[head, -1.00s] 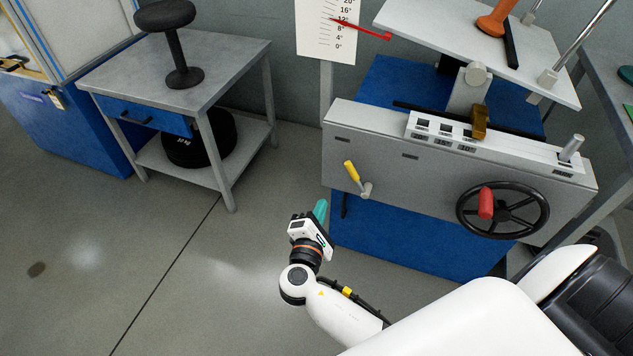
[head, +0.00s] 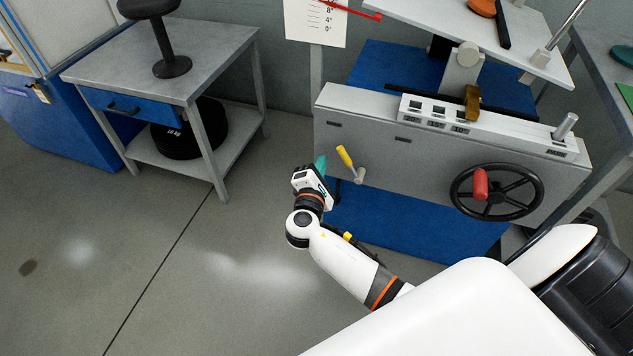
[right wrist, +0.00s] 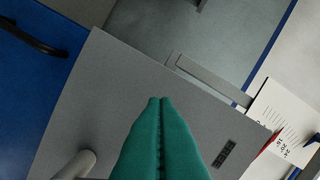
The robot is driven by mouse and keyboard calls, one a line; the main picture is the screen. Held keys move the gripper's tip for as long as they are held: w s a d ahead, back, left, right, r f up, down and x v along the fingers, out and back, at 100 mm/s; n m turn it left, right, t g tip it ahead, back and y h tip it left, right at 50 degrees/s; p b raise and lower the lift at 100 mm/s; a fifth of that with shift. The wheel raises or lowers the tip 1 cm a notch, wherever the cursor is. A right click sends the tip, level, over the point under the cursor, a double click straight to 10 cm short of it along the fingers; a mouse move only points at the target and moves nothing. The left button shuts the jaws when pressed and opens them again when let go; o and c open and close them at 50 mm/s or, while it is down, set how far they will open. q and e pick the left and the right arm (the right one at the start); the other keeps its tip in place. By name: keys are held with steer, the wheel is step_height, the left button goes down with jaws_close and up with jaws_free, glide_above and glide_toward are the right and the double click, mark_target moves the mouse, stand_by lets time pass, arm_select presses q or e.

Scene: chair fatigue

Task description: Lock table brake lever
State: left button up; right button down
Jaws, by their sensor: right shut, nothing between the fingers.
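The brake lever is probably the yellow-handled lever (head: 345,157) on the grey front panel of the machine table. It tilts up and to the left from a grey pivot. My right gripper (head: 321,163) has teal fingers and stands just left of the lever in the head view, apart from it. In the right wrist view, the fingers (right wrist: 160,103) are pressed together and empty, pointing across the grey panel (right wrist: 120,95). A rounded grey part (right wrist: 75,165), perhaps the lever's pivot, shows at the lower left there. The yellow handle is not visible in that view. My left gripper is not in view.
A black handwheel with a red grip (head: 480,185) is on the panel's right. A brass slider (head: 472,103) sits on the top rail. A black handle (right wrist: 35,38) is on the blue cabinet. A side table (head: 150,65) stands left, with open floor between.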

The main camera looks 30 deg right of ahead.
mark_target(348, 163)
steer(key=shift+s+d+r+p, duration=0.4)
steer(key=shift+s+d+r, duration=0.45)
steer(key=shift+s, duration=0.2)
steer(key=shift+s+d+r, duration=0.1)
steer(key=shift+s+d, duration=0.05)
steer(key=shift+s, duration=0.1)
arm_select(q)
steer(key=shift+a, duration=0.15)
arm_select(e)
steer(key=shift+d, duration=0.1)
